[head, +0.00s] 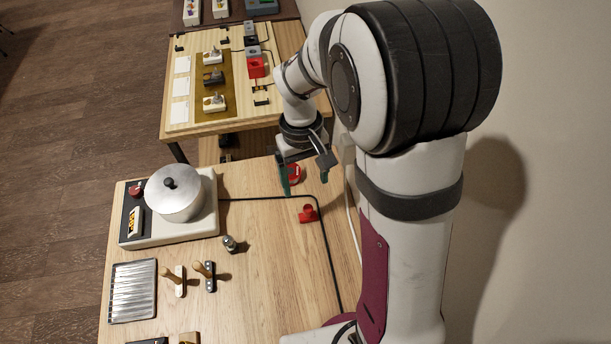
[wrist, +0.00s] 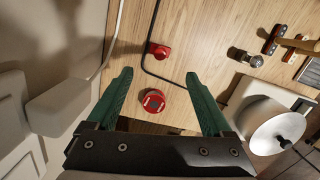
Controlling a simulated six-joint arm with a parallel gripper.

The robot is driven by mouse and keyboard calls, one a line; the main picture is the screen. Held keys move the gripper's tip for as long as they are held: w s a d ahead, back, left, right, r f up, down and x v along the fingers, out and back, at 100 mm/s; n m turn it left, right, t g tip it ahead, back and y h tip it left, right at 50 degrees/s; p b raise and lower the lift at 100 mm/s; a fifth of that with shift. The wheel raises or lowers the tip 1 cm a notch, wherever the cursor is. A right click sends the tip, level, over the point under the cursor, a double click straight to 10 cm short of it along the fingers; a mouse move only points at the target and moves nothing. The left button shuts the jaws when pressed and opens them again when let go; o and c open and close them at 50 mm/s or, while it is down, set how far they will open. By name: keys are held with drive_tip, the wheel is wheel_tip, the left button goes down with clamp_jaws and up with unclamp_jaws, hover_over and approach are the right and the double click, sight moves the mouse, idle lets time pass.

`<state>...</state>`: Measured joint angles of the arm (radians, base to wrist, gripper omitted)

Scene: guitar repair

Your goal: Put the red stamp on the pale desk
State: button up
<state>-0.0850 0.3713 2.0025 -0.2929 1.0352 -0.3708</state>
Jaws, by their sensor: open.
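A paler desk (head: 215,128) stands behind the near one. My gripper (head: 305,181) is open and empty over the back right of the near desk, away from both stamps. In the wrist view its green fingers (wrist: 158,74) are wide apart.
A round red object (wrist: 153,101) lies below my gripper, and a red holder (head: 308,214) is close by. A black cable (head: 328,250) crosses the desk. A pot (head: 178,198) stands on a hotplate, with a metal tray (head: 133,291) in front. The right front is clear.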

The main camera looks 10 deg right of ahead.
drive_tip(key=s+r+m+y, duration=0.1)
drive_tip(key=s+r+m, duration=0.3)
drive_tip(key=s, duration=0.6)
drive_tip(key=s+a+r+m+t+y, duration=0.1)
drive_tip(key=s+r+m, duration=0.2)
drive_tip(key=s, duration=0.6)
wheel_tip(320, 180, up, 2)
drive_tip(key=shift+s+r+m, duration=0.15)
drive_tip(key=shift+s+m, duration=0.2)
drive_tip(key=shift+m, duration=0.05)
